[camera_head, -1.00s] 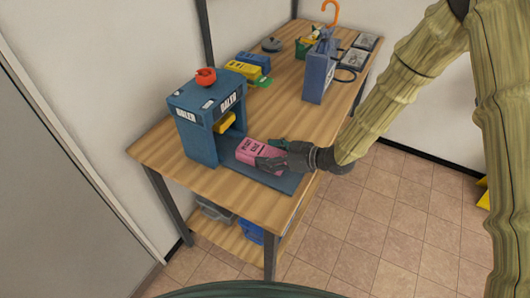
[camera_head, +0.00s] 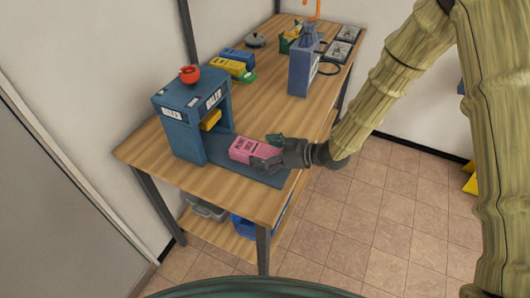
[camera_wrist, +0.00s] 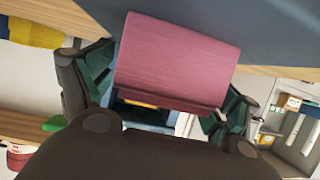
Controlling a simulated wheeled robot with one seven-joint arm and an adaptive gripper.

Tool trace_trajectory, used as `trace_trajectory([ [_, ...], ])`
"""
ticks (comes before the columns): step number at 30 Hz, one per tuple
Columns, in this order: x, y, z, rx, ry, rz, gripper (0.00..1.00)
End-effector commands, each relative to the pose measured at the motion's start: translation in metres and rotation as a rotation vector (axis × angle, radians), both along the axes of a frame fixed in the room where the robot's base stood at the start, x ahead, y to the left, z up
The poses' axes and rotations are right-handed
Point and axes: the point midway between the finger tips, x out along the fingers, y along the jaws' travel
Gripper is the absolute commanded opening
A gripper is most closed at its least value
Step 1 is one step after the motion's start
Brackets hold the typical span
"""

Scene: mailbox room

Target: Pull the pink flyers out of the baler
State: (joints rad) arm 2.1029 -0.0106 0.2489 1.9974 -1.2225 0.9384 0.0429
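The wooden table (camera_head: 255,110) is clear behind the bundle. Blue and yellow boxes (camera_head: 230,67) lie near the wall, and a blue-grey upright box (camera_head: 302,72) stands farther back. A lower shelf holds bins (camera_head: 243,226). Tiled floor (camera_head: 350,228) is open to the right.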

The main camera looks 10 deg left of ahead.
Motion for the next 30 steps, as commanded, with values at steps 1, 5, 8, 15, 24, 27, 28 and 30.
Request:
trace_trajectory([
  [1,0.000,0.000,0.001,0.001,-0.001,0.000,0.89],
  [5,0.000,0.000,0.001,0.002,-0.001,0.000,0.89],
  [8,0.000,-0.001,0.002,0.002,-0.002,-0.001,0.89],
  [15,-0.005,-0.024,0.012,0.003,-0.001,-0.002,0.89],
  [24,-0.018,-0.073,0.033,0.001,-0.002,-0.002,0.89],
  [27,-0.021,-0.087,0.039,0.002,-0.002,-0.001,0.89],
  [28,-0.022,-0.090,0.041,0.002,-0.003,-0.002,0.89],
  [30,-0.024,-0.097,0.043,0.002,-0.001,-0.002,0.89],
])
